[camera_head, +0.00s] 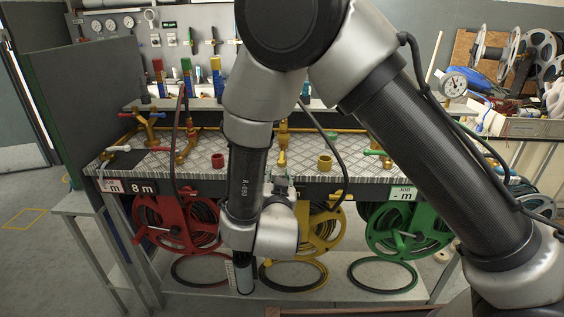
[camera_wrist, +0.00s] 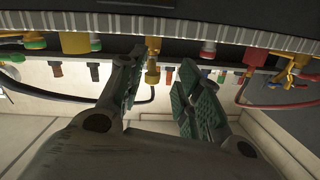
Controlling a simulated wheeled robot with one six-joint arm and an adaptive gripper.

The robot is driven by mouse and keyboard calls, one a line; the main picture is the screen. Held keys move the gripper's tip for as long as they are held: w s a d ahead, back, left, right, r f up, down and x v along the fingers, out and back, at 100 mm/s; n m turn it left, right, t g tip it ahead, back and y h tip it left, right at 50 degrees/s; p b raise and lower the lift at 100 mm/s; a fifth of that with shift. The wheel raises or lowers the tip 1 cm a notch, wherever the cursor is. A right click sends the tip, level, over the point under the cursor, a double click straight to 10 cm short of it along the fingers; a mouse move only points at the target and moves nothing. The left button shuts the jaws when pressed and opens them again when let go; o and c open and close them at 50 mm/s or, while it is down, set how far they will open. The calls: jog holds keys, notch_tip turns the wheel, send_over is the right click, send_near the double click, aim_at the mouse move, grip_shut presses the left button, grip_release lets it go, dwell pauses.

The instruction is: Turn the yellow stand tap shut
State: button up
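The yellow stand tap (camera_head: 282,158) stands on the patterned bench top behind the yellow reel, partly hidden by my arm in the head view. In the wrist view, which is upside down, the yellow stand tap (camera_wrist: 152,66) hangs from the top between my fingertips in the picture, some way beyond them. Its handle cannot be made out clearly. My gripper (camera_wrist: 162,64) is open, with its two padded fingers apart and nothing between them. In the head view my gripper (camera_head: 281,183) is small, at the bench's front edge, partly hidden behind my wrist.
Red (camera_head: 176,222), yellow (camera_head: 318,228) and green (camera_head: 408,232) hose reels hang below the bench edge. A yellow collar (camera_head: 325,162) and a red collar (camera_head: 218,160) stand near the front of the bench (camera_head: 300,181). Black hoses curve around the tap. A dark panel (camera_head: 85,140) closes the left end.

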aim_at(281, 165)
jog(key=shift+s+d+r+t+h, duration=0.15)
jog(key=shift+r+t+h, duration=0.05)
jog(key=shift+r+t, duration=0.2)
jog(key=shift+s+d+r+t+h, duration=0.15)
jog(key=shift+r+t+h, duration=0.05)
jog(key=shift+r+t, duration=0.15)
jog(key=shift+w+d+r, duration=0.1)
jog(key=shift+w, duration=0.3)
jog(key=w, duration=0.6)
jog(key=shift+w, duration=0.4)
grip_shut()
